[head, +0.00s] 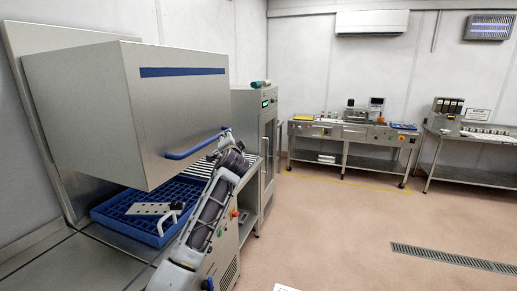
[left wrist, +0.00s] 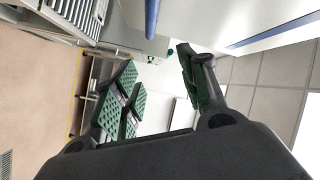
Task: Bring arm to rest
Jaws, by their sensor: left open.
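My left arm rises from the bottom of the head view, and its gripper (head: 226,138) is near the right end of the blue handle on the washer hood. In the left wrist view the left gripper (left wrist: 158,78) is open, its green-padded fingers wide apart with nothing between them. A blue bar, which looks like the hood handle (head: 195,145), shows beyond the fingers in the wrist view. Whether the gripper touches it I cannot tell. My right gripper is in neither view.
The steel hood (head: 185,105) is raised over a blue rack (head: 118,222), which holds a perforated metal plate (head: 150,208). A tall steel cabinet (head: 250,135) stands behind. Benches with equipment (head: 345,130) line the back wall. The floor at right is clear, with a drain grate (head: 450,257).

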